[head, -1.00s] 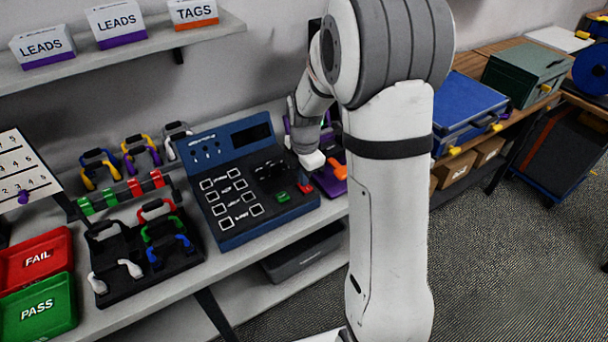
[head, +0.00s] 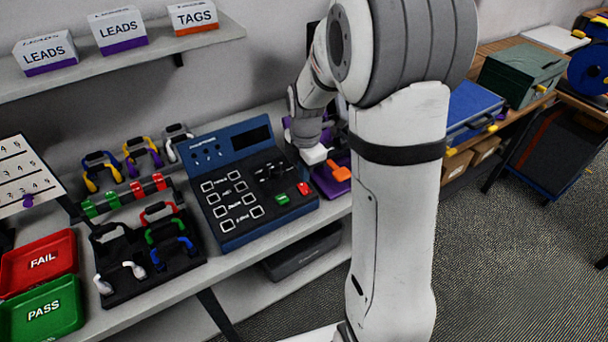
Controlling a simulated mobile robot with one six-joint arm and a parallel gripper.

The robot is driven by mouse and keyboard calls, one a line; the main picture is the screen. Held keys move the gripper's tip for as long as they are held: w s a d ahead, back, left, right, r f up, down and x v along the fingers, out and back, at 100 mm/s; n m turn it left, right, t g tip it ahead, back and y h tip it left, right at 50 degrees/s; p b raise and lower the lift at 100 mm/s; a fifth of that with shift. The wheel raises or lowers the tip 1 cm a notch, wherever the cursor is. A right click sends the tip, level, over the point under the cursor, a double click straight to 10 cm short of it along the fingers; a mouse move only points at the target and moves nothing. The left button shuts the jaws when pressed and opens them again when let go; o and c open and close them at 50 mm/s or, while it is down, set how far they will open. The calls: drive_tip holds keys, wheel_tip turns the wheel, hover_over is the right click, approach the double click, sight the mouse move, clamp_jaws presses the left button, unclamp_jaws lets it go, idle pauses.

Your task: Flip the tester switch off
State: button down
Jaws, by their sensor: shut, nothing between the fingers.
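The tester (head: 228,232) is a blue box with a black panel, white-outlined squares and a dark screen, standing on the bench in the head view. A green button (head: 282,199) and a red button (head: 304,188) sit at its lower right. Small dark parts lie on the panel above them, too small to tell which is the switch or how it is set. My gripper (head: 315,156) is shut and empty, at the tester's right edge, just above the red button. Whether it touches the tester cannot be told. My arm hides part of the bench to the right.
A purple tray (head: 325,184) with an orange piece (head: 342,173) lies right of the tester. A black rack (head: 130,283) with coloured leads stands to the left, beside the red FAIL tray (head: 70,262) and green PASS tray (head: 75,318). A shelf (head: 90,84) hangs above.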

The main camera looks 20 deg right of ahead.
sight(305, 193)
wheel_tip(305, 193, up, 9)
drive_tip(key=shift+r+b, duration=0.2)
drive_tip(key=shift+b, duration=0.2)
drive_tip(key=shift+s+d, duration=0.1)
drive_tip(key=s+a+r+m+t, duration=0.1)
drive_tip(key=s+a+m+t, duration=0.1)
drive_tip(key=s+m, duration=1.7)
drive_tip(key=shift+s+a+m+t, duration=0.25)
drive_tip(key=shift+s+m+t, duration=0.1)
drive_tip(key=shift+m, duration=0.65)
drive_tip(key=shift+r, duration=0.1)
drive_tip(key=shift+d, duration=0.1)
